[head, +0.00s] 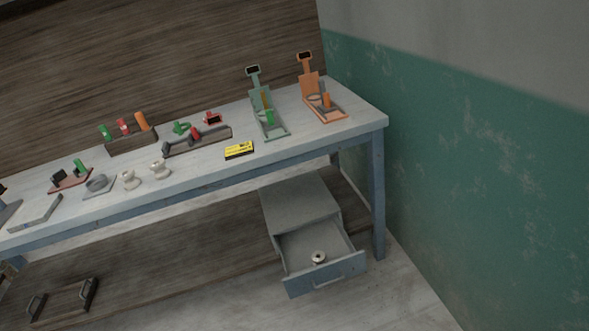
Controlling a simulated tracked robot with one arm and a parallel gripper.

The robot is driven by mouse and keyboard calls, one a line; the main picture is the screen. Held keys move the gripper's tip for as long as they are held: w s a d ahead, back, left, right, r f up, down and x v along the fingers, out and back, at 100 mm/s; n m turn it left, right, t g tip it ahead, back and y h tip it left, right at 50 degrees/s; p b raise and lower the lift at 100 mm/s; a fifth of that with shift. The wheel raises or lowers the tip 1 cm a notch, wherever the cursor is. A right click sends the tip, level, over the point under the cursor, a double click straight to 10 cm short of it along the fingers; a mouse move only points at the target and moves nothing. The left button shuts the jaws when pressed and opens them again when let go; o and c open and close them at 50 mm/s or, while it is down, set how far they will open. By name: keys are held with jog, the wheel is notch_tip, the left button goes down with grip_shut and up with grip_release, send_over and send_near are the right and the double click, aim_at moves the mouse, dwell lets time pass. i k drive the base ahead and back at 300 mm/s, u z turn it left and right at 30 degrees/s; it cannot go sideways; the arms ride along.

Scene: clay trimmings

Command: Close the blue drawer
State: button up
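The blue drawer (326,276) is pulled out of a grey cabinet (299,200) under the right end of the workbench. Its blue-grey front carries a pale bar handle. A small round whitish object with a dark centre (318,257) lies inside the drawer. My gripper is not visible in the head view.
The workbench (205,176) has a blue-grey leg (377,195) right of the drawer, near a green-and-grey wall (480,170). Several tools and holders stand on top. A tray with dark handles (62,301) sits low at left. The floor (395,300) before the drawer looks clear.

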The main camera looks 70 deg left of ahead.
aim_at(296, 245)
jog(key=u, duration=0.45)
jog(key=k, duration=0.1)
jog(key=u, duration=1.15)
jog(key=i, duration=0.6)
jog(key=z, duration=2.35)
jog(key=i, duration=1.15)
jog(key=u, duration=0.2)
